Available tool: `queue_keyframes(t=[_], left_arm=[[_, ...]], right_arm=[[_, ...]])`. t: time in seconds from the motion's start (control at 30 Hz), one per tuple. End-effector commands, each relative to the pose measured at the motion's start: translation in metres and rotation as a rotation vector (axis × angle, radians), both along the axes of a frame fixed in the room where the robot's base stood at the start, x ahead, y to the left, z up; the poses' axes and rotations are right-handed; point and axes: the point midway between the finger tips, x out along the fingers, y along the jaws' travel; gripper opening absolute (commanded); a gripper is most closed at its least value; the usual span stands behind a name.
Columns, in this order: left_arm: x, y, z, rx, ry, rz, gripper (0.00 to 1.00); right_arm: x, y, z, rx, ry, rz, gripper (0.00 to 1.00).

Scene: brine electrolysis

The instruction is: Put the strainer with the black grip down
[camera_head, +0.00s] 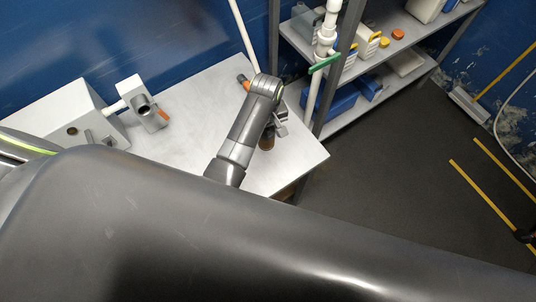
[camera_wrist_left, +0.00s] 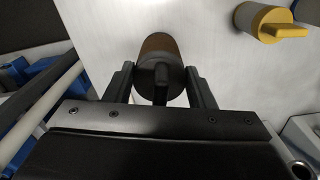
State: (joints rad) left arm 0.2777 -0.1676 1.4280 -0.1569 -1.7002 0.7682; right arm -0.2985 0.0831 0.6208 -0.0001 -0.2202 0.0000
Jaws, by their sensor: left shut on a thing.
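The strainer with the black grip (camera_wrist_left: 158,46) is a brown, dark-topped cylinder between the two fingers of my left gripper (camera_wrist_left: 160,88) in the left wrist view. The fingers are shut on it, one at each side, and its black grip points back toward the gripper's palm. In the head view my left gripper (camera_head: 281,122) is over the right end of the grey table (camera_head: 205,104), and the brown body of the strainer shows partly beneath it. My arm hides much of it there. I cannot tell whether its bottom touches the table. My right gripper is not in view.
A white box unit (camera_head: 72,121) with a tube and an orange-handled part (camera_head: 163,116) stands on the left of the table. A shelf rack (camera_head: 375,60) stands to the right. The table's middle is clear.

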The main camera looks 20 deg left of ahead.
Motion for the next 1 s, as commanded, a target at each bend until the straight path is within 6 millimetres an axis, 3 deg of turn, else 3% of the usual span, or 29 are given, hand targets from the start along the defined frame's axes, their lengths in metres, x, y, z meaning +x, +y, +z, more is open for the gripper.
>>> queue_keyframes(t=[0.27,0.63,0.83,1.0], left_arm=[[-0.012,-0.010,0.008,-0.003,-0.001,0.222,0.22],[-0.012,-0.010,-0.049,-0.004,-0.002,0.234,0.22],[-0.012,-0.010,-0.061,-0.004,-0.002,0.233,0.22],[-0.012,-0.011,-0.080,-0.005,-0.004,0.233,0.22]], right_arm=[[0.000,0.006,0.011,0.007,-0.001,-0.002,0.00],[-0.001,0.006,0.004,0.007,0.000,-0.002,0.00],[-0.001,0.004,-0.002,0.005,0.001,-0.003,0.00],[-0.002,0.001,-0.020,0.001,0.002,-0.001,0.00]])
